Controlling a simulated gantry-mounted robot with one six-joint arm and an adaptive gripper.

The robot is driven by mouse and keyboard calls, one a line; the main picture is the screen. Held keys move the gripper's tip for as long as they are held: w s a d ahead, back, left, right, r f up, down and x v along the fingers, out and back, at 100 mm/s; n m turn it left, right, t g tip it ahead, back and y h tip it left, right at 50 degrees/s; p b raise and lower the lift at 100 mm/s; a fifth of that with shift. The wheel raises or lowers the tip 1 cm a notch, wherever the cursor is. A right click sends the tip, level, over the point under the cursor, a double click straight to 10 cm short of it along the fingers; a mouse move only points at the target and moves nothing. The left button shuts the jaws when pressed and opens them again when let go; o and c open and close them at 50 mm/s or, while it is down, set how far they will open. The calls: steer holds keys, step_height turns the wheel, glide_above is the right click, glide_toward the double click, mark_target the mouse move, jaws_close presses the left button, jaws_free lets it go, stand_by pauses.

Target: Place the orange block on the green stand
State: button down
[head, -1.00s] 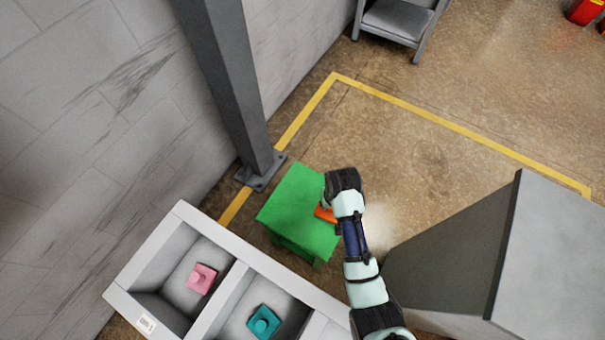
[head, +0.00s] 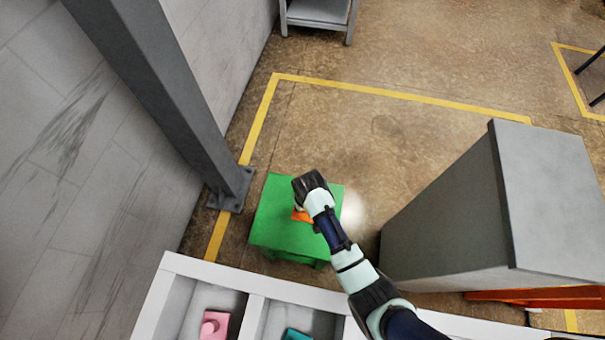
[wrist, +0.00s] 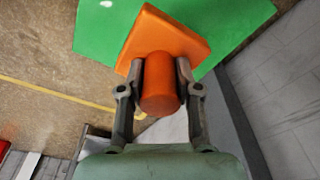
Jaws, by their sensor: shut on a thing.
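The orange block (wrist: 165,38) has a flat square plate and a round knob. In the wrist view, my gripper (wrist: 160,82) is shut on the knob, one finger on each side. The green stand (head: 268,228) is a square-topped table; it also shows in the wrist view (wrist: 98,32) behind the block. In the head view the orange block (head: 301,216) shows partly beside my wrist, over the middle of the stand's top. My arm hides much of the block there. I cannot tell whether the block touches the stand.
A white divided bin (head: 252,283) in front of the stand holds a pink block (head: 214,325) and a teal block (head: 298,335). A grey post (head: 165,85) stands left of the stand, a large grey cabinet (head: 480,215) to the right. Open floor lies behind the stand.

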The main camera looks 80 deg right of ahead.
step_height(320, 180, down, 13)
steer(key=b, duration=0.4)
steer(key=shift+f+b, duration=0.2)
steer(key=shift+b, duration=0.15)
steer(key=shift+f, duration=0.1)
steer(key=c, duration=0.8)
jaws_free()
steer(key=shift+f, duration=0.1)
steer(key=r+p, duration=0.1)
steer(key=r, duration=0.3)
steer(key=r+p, duration=0.2)
steer(key=r, duration=0.2)
steer(key=a+r+p, duration=0.1)
steer(key=r+p, duration=0.1)
steer(key=r, duration=0.2)
steer(key=shift+s+r, duration=0.15)
steer(key=shift+s, duration=0.25)
